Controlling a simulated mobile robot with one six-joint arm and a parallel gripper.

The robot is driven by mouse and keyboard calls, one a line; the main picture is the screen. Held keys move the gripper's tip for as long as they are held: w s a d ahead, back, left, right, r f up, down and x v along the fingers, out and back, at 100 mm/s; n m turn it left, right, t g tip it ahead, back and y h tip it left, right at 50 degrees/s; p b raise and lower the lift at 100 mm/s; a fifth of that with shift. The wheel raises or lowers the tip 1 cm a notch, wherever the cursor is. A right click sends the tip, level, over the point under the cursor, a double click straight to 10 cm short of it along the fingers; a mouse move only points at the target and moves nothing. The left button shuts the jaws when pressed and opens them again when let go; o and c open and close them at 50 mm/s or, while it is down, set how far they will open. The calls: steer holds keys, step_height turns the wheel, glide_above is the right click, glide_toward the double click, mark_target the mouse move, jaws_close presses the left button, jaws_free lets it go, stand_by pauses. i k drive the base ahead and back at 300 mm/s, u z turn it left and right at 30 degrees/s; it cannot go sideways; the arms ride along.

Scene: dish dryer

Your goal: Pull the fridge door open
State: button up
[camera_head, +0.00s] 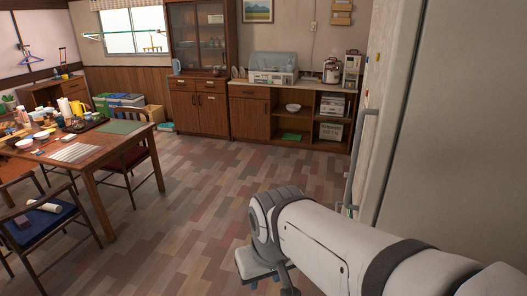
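The fridge (465,140) fills the right side as a large pale grey-beige panel. Its door (393,100) shows edge-on as a narrow pale strip along the fridge's left side, with a dark seam between them. The door looks closed against the body. A long grey vertical handle (361,155) stands out from the door's left face; its lower end is close to my arm in the picture. My gripper (264,277) hangs at the end of my white arm, low in the middle, left of the handle and apart from it. Its fingers are partly hidden by the wrist and cut by the frame.
A wooden dining table (108,168) with dishes and chairs stands at the left. A wooden counter (249,109) and a glass-front cabinet (196,110) line the back wall. The tiled floor (190,215) between table and fridge is clear.

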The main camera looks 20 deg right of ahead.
mark_target(396, 25)
steer(key=u, duration=0.7)
steer(key=i, duration=0.7)
steer(key=z, duration=1.45)
